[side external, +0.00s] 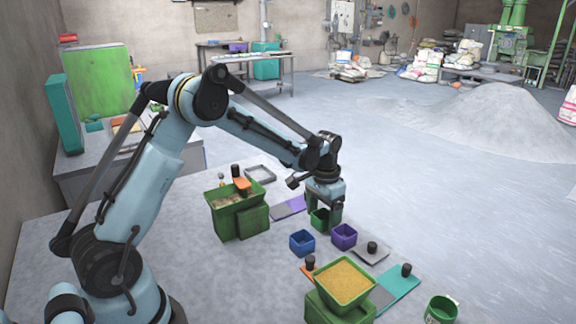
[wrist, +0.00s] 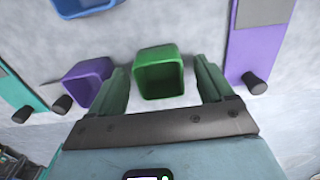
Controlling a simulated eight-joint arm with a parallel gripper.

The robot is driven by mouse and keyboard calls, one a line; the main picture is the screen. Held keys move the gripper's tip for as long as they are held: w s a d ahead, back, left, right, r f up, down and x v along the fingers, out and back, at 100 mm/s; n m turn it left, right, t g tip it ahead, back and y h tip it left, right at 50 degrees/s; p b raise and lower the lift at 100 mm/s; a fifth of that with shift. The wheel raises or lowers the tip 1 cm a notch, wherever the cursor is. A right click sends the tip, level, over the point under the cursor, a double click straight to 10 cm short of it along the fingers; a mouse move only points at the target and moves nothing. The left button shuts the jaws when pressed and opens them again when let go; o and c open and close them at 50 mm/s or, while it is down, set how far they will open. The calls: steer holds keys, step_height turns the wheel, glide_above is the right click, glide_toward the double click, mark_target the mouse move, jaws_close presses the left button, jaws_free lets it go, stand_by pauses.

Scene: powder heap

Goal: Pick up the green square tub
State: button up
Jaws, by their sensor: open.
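The green square tub (wrist: 160,73) stands open-topped on the grey floor in the wrist view, between the two fingers of my gripper (wrist: 163,88). In the side view the tub (side external: 319,219) is just under my gripper (side external: 324,205), partly hidden by the fingers. The gripper is open, with one finger on each side of the tub. A narrow gap shows on both sides in the wrist view. I cannot tell how far down the fingers reach along the tub walls.
A purple tub (side external: 343,236) and a blue tub (side external: 302,242) stand close by. A large green bin (side external: 238,220) is to the left, and a green hopper of yellow powder (side external: 343,306) is in front. Flat trowels lie around. Open floor extends right, with a grey heap (side external: 500,118) behind.

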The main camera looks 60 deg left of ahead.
steer(key=shift+f, duration=0.3)
steer(key=shift+c, duration=0.5)
steer(key=c, duration=0.9)
steer(key=shift+c, duration=0.2)
